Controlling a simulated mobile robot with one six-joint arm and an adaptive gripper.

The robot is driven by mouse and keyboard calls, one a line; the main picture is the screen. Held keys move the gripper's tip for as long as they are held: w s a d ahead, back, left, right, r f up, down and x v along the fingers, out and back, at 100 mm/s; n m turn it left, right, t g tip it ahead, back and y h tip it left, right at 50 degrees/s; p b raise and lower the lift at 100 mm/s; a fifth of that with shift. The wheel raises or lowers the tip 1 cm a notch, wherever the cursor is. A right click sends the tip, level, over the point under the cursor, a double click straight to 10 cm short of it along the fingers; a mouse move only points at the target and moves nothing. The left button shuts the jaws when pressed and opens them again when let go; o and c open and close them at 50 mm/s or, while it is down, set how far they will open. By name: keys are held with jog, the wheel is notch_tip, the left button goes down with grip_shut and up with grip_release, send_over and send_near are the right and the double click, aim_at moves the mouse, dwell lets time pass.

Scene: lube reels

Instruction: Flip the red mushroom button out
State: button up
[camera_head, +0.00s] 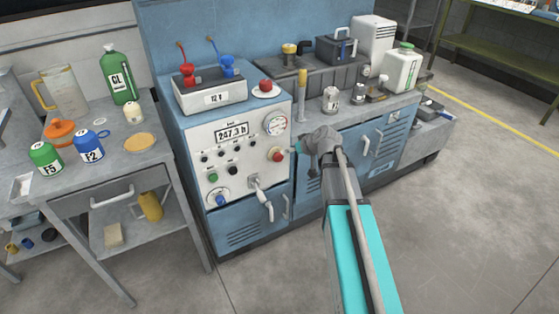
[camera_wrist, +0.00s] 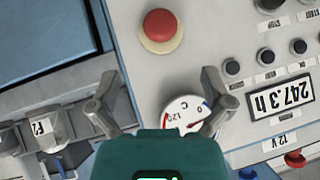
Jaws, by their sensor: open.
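The red mushroom button (camera_head: 277,154) sits on the front panel of the blue machine, below the round gauge (camera_head: 276,124). In the upside-down wrist view the red button (camera_wrist: 159,27) shows whole at the top, on a pale round collar. My gripper (camera_head: 298,148) is just right of the button in the head view. In the wrist view my gripper (camera_wrist: 159,78) is open and empty, its two fingers spread wide. The button lies beyond the fingertips, between their lines, and looks untouched. The gauge (camera_wrist: 183,112) is partly hidden by my gripper.
Another red button (camera_head: 265,86) stands on the machine's top, right of a 12 V box (camera_head: 210,95). Small push buttons (camera_wrist: 265,55) and the 247.3 h display (camera_wrist: 283,97) lie beside the gauge. A lever handle (camera_head: 262,196) sticks out lower down. A filter bench stands at right.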

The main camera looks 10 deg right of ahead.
aim_at(281, 156)
jog(key=shift+b+x, duration=3.15)
jog(key=shift+x, duration=1.9)
jog(key=shift+c, duration=0.3)
